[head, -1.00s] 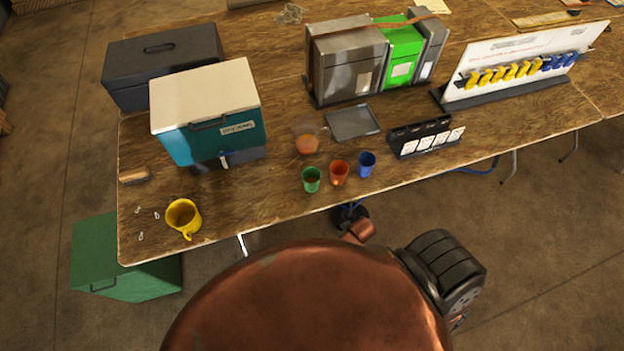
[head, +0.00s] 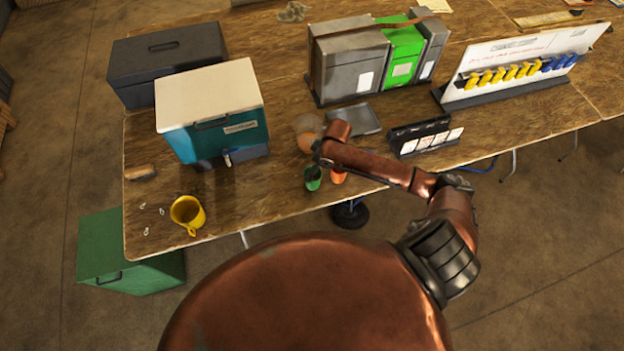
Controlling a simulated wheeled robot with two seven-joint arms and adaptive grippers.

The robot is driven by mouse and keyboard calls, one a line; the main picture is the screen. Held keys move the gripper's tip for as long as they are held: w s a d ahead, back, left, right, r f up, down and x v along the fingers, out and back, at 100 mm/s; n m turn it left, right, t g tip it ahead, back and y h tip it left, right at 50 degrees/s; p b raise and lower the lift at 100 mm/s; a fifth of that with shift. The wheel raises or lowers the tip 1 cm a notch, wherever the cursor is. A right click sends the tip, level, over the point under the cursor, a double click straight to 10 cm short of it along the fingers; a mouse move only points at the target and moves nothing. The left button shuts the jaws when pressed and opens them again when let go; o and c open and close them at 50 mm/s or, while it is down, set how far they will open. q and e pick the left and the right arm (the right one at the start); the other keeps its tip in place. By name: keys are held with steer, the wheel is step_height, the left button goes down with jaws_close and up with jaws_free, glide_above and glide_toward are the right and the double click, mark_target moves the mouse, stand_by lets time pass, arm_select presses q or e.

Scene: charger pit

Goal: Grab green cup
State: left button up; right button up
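The green cup (head: 313,178) stands upright near the front edge of the table, and the end of my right arm lies just above it in the picture. The orange cup (head: 338,177) stands to its right and is partly covered by my arm. The blue cup is almost wholly hidden behind my arm. My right arm reaches in from the right across the cups. I cannot make out its gripper fingers, so whether they touch a cup does not show. My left gripper is not in view.
A clear jug (head: 306,133) with orange contents stands behind the cups. A grey tray (head: 362,120) and a black card holder (head: 424,137) lie to the right. Table between mug and green cup is clear.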

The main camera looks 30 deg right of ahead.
steer(key=x, duration=0.6)
steer(key=shift+d+f, duration=0.35)
steer(key=shift+f, duration=0.1)
steer(key=shift+w+f, duration=0.1)
steer(key=shift+f, duration=0.3)
steer(key=c, duration=1.3)
steer(key=shift+r, duration=0.25)
